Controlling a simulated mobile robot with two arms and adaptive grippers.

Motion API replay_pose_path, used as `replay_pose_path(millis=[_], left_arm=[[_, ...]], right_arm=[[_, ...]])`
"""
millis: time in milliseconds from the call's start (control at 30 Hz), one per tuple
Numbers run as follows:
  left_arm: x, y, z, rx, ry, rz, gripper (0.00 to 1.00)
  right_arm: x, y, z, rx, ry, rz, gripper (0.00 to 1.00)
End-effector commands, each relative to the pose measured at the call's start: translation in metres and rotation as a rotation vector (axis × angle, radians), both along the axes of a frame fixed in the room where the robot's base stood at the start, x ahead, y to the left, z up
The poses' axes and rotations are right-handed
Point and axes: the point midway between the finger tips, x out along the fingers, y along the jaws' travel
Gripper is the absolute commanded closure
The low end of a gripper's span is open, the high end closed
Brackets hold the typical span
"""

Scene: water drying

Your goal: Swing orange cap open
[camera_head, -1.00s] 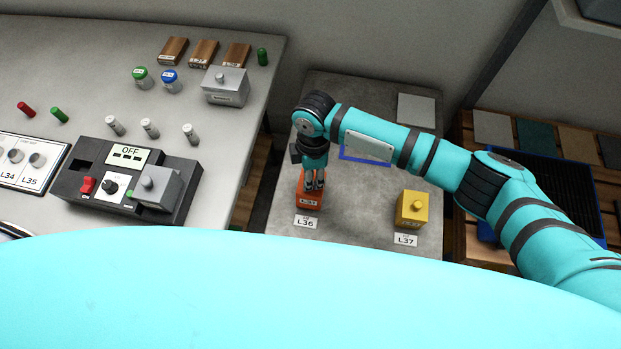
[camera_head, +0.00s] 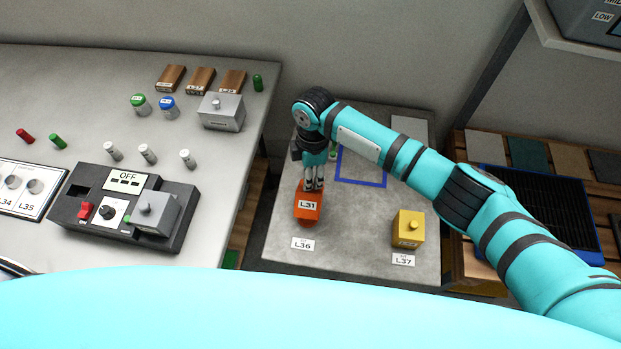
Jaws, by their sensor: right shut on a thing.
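The orange cap (camera_head: 308,207), labelled L31, is on the grey side table (camera_head: 350,262), behind the L36 label (camera_head: 302,244). It looks tilted, with its labelled face toward me. My right gripper (camera_head: 313,186) points down and is shut on the top of the orange cap. The fingers hide the upper part of the cap, and I cannot tell whether it touches the table. My left gripper is not in view.
A yellow box (camera_head: 408,229) with a knob stands to the right, by the L37 label (camera_head: 403,259). A blue square outline (camera_head: 362,184) lies behind. The bench (camera_head: 235,150) at left holds a black device (camera_head: 125,207) and several small containers.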

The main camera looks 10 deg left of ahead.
Motion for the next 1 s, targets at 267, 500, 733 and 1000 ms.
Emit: replay_pose_path(millis=[267, 500, 733, 1000], left_arm=[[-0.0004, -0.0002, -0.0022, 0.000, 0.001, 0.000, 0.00], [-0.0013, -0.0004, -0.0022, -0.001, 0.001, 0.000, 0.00], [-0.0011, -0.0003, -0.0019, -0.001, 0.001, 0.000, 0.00], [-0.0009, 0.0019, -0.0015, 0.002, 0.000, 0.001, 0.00]], right_arm=[[0.0021, -0.0072, -0.0100, -0.016, -0.009, -0.005, 1.00], [0.0009, -0.0084, -0.0112, -0.020, -0.005, -0.005, 0.57], [0.0008, -0.0089, -0.0106, -0.022, -0.004, -0.005, 0.57], [0.0014, -0.0092, -0.0086, -0.023, -0.004, -0.005, 0.57]])
